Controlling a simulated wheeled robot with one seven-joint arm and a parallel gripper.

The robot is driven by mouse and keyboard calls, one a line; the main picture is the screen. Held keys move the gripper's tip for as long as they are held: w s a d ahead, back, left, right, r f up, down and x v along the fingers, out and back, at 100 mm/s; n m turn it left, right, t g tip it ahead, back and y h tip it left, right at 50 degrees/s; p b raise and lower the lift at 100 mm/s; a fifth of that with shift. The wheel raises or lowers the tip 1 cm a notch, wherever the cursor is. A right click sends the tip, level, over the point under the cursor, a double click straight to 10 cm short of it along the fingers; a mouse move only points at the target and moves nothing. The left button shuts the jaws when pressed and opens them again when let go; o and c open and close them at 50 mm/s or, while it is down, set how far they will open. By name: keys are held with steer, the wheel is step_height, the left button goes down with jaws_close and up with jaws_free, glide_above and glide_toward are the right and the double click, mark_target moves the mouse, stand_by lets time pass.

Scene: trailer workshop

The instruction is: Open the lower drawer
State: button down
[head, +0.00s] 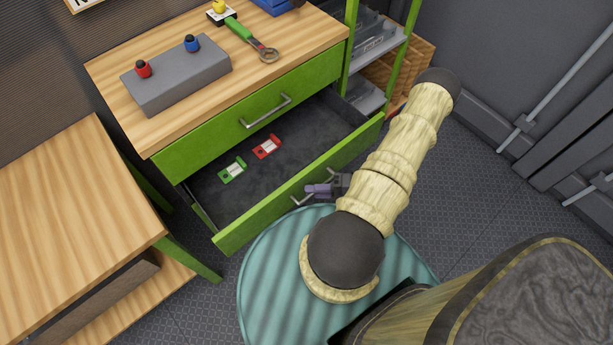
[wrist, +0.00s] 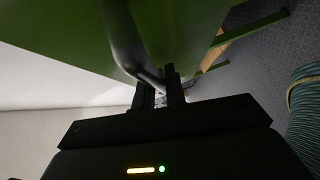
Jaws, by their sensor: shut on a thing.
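The lower drawer (head: 262,212) of the green cabinet is pulled well out, and its dark inside shows in the head view. Its green front also fills the upper part of the wrist view (wrist: 210,35). My gripper (head: 318,190) is at the drawer's front, shut on the metal bar handle (head: 297,200). In the wrist view the handle (wrist: 125,45) runs down to between the fingertips (wrist: 160,82). The gripper hides the middle of the handle in the head view.
A green item (head: 232,170) and a red item (head: 266,147) lie in the drawer. The upper drawer (head: 215,140) is shut. A wooden table (head: 75,210) stands at left. A grey block (head: 177,76) and a green-handled wrench (head: 250,40) lie on the cabinet top.

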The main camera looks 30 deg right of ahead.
steer(key=shift+s+d, duration=0.1)
steer(key=shift+s, duration=0.4)
steer(key=c, duration=1.7)
jaws_free()
steer(key=b+v, duration=0.1)
steer(key=v, duration=1.6)
steer(key=shift+s+d, duration=0.15)
steer(key=shift+d, duration=0.05)
